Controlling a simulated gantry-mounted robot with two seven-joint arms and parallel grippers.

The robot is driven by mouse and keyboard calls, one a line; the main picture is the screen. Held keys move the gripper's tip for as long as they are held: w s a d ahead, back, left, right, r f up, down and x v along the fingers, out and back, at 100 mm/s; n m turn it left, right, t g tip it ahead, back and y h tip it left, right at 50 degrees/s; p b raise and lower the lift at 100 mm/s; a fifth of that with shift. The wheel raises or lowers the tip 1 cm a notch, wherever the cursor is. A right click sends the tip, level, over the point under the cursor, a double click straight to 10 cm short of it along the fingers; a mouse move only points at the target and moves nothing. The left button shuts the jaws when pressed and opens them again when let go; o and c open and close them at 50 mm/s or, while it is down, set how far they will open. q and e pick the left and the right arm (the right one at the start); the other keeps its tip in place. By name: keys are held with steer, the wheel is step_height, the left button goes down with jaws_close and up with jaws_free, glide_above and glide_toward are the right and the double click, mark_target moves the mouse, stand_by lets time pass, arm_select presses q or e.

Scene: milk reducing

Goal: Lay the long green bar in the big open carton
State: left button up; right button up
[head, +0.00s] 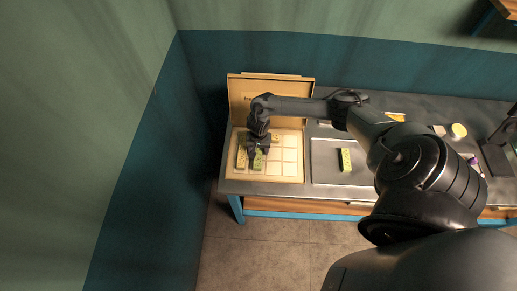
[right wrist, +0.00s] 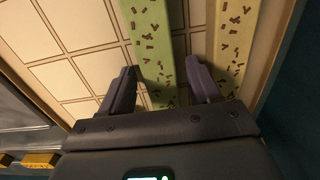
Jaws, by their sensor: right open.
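The big open carton (head: 293,181) stands at the left end of the table, its lid raised at the back and its floor marked in a grid. A long green bar (right wrist: 151,40) with brown flecks lies in it; in the head view this bar (head: 258,161) is partly hidden by my gripper. My left gripper is not in view.
A yellow-topped round item (head: 459,131) and a dark stand are at the table's right. Most of the carton's right side is bare.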

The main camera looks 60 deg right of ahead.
mark_target(258, 150)
step_height(258, 150, up, 12)
steer(key=f+p, duration=0.1)
steer(key=p, duration=0.1)
steer(key=a+r+n+t+y, duration=0.15)
steer(key=a+n+t, duration=0.65)
steer(key=a, duration=1.8)
steer(key=s+d+r+n+g+h, duration=0.1)
steer(key=s+r+n+g, duration=0.3)
steer(key=s+r+n, duration=0.3)
steer(key=s+r, duration=0.2)
steer(key=s, duration=0.3)
steer(key=shift+s+d, duration=0.15)
